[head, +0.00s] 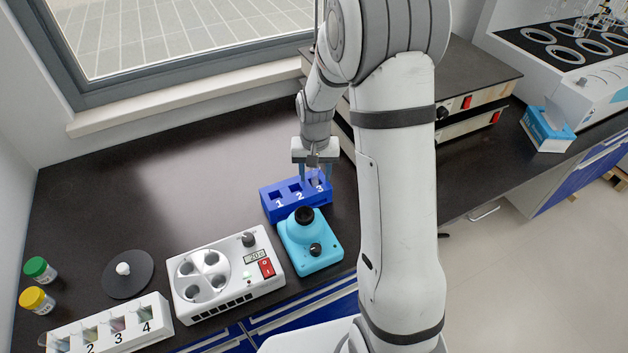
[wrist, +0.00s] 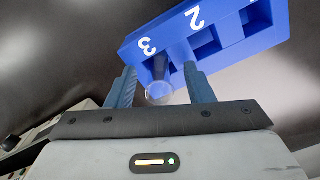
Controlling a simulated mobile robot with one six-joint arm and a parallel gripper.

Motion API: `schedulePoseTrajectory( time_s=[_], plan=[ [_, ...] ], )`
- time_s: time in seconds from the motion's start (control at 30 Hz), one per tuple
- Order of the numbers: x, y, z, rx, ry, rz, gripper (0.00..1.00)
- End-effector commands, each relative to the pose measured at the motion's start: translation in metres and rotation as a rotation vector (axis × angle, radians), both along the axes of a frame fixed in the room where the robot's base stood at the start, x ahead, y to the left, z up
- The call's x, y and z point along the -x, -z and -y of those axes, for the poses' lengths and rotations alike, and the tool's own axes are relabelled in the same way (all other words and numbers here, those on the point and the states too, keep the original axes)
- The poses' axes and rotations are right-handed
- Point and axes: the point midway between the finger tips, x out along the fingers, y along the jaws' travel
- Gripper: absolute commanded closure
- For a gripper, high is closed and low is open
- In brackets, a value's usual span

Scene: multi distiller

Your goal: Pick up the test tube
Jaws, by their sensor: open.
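A clear test tube (wrist: 158,92) stands in slot 3 of the blue rack (wrist: 225,27). The blue rack also shows in the head view (head: 283,204), on the dark counter, with slots numbered 1, 2 and 3. Slots 1 and 2 look empty. My gripper (head: 317,178) is over the slot 3 end of the rack, pointing down. In the wrist view my gripper (wrist: 160,88) is open, with one blue finger on each side of the tube. I cannot tell whether either finger touches it.
A light-blue mixer (head: 312,255) stands just in front of the rack. A white centrifuge-like device (head: 205,292) is to its left, and a white numbered rack (head: 108,325) sits farther front left. The counter behind and left of the blue rack is clear.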

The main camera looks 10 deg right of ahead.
Motion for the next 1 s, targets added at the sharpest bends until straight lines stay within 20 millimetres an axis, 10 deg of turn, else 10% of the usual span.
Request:
schedulePoseTrajectory(
  time_s=[0.63, 1.0],
  plan=[
    [0.000, 0.000, 0.001, 0.000, 0.001, 0.000, 0.99],
    [-0.001, -0.013, 0.001, 0.000, 0.002, 0.004, 1.00]
  ],
)
